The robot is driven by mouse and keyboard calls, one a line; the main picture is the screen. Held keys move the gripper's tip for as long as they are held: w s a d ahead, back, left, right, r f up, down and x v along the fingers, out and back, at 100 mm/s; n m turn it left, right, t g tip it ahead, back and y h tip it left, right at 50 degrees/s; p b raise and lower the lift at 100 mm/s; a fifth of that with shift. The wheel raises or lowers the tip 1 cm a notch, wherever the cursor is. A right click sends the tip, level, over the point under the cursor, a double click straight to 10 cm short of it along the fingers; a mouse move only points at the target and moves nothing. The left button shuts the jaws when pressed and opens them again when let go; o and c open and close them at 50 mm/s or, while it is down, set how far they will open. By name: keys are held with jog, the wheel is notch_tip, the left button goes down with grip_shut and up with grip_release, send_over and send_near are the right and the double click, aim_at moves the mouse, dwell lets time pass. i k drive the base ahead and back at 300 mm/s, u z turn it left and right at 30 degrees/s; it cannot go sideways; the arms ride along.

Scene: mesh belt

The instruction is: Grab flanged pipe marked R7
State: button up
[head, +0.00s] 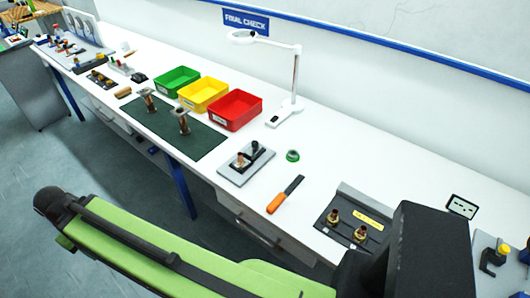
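Two flanged metal pipes stand upright on the dark green mat (199,145) on the long white bench. My green and black arm crosses the lower foreground, in front of the bench and well apart from the pipes. My gripper's fingers do not show.
Green (177,81), yellow (203,95) and red bins (235,110) stand behind the mat. A magnifier lamp (294,75), a grey fixture plate (245,164), an orange-handled tool (277,203) and a dark fixture (326,221) with brass fittings lie to the right. Floor is clear at left.

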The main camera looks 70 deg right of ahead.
aim_at(241, 163)
jog(key=u, duration=0.2)
jog(key=k, duration=0.2)
jog(key=z, duration=2.85)
jog(key=k, duration=0.35)
jog(key=u, duration=0.65)
